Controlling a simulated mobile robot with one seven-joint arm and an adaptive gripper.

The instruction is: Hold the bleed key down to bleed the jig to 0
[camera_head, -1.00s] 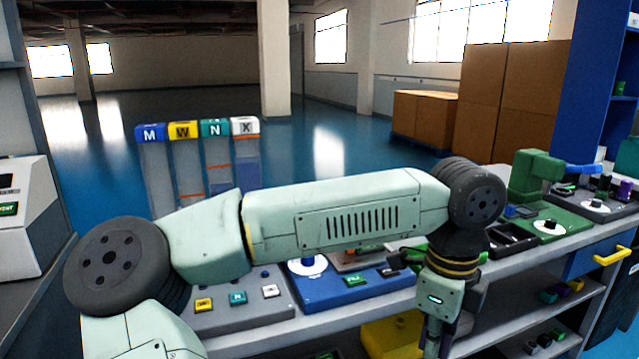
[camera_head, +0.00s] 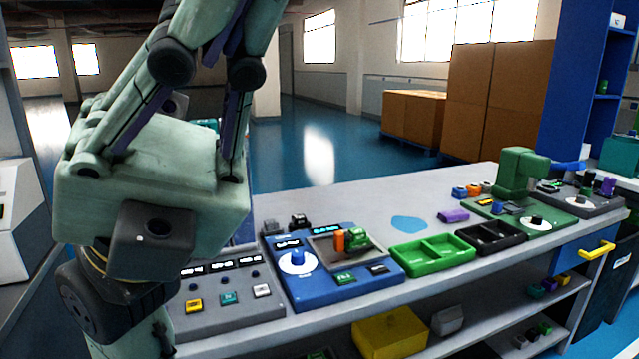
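The blue jig (camera_head: 318,292) stands on the bench in the middle, with a white dial with a blue knob (camera_head: 297,259). A plate on it bears a green and orange fitting (camera_head: 352,239). Its front edge has a green key (camera_head: 344,279) and a dark key (camera_head: 379,269); their lettering is too small to read surely, so I cannot tell which is the bleed key. A small cyan display (camera_head: 326,230) at its back is unreadable. My gripper (camera_head: 245,15) is raised at the left, close to the camera, its fingers pointing up and cut by the top edge. It is apart from the jig.
A grey panel (camera_head: 228,318) with yellow, teal and white keys stands left of the jig, partly behind my arm. A green tray (camera_head: 433,251) and a black tray (camera_head: 492,238) lie right. A green machine (camera_head: 522,172) stands farther right. The bench's back middle is mostly clear.

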